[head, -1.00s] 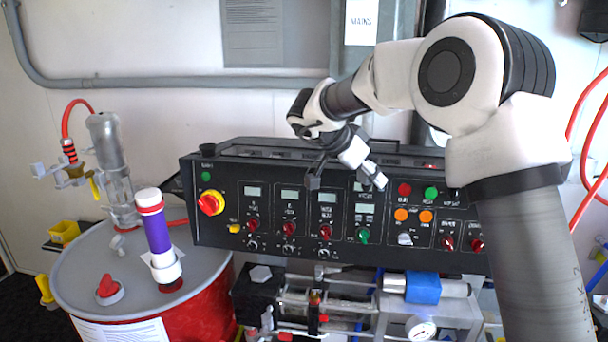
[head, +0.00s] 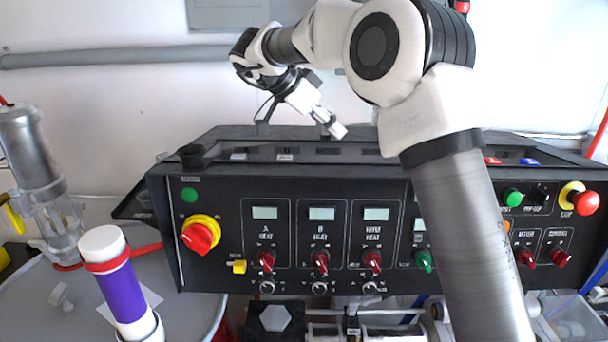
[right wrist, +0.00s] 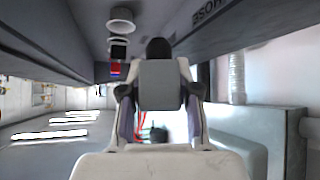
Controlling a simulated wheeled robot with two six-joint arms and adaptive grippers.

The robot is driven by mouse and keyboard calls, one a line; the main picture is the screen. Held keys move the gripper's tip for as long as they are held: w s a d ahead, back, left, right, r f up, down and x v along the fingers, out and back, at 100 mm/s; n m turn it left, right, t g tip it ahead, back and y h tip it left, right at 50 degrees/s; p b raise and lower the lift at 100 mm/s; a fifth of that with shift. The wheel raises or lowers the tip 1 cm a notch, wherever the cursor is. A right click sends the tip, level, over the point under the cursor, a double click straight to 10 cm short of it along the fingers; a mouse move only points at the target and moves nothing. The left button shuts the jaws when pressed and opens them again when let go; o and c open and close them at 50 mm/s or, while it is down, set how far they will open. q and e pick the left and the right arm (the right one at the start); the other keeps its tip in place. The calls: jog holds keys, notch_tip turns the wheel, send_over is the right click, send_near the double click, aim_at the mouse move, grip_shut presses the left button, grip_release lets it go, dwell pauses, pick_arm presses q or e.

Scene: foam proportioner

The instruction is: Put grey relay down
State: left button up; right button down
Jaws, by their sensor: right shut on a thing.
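My right gripper (head: 300,125) hangs above the top of the black control console (head: 225,220), fingers pointing down. In the right wrist view a plain grey block, the grey relay (right wrist: 160,85), sits between the two fingers of the right gripper (right wrist: 160,112), which are shut on it. In the head view I cannot make out the relay apart from the fingers. Whether it touches anything below is not clear. My left gripper is not in view.
The console's top has a long recess with small items; a red block (head: 492,160) and a blue block (head: 528,161) show at its right. A grey drum lid (head: 40,300) carries a purple-banded cylinder (head: 122,290) at left. A grey conduit (head: 120,57) crosses the wall behind.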

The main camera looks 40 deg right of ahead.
jog(key=s+f, duration=0.4)
jog(key=shift+s+f+p, duration=0.2)
jog(key=shift+p, duration=0.15)
jog(key=f, duration=0.1)
jog(key=w+f, duration=0.1)
jog(key=f, duration=0.1)
jog(key=shift+w+f, duration=0.2)
jog(key=shift+w, duration=0.15)
jog(key=shift+w+a+f, duration=0.1)
jog(key=shift+w+a, duration=0.1)
jog(key=shift+s, duration=0.2)
jog(key=c, duration=0.8)
grip_release()
jog(key=shift+s+d, duration=0.2)
jog(key=shift+s, duration=0.05)
jog(key=shift+w+a, duration=0.1)
jog(key=shift+w, duration=0.25)
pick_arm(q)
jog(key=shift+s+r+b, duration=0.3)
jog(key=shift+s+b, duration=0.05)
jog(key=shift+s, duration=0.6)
pick_arm(e)
jog(key=v, duration=1.2)
jog(key=shift+s, duration=0.25)
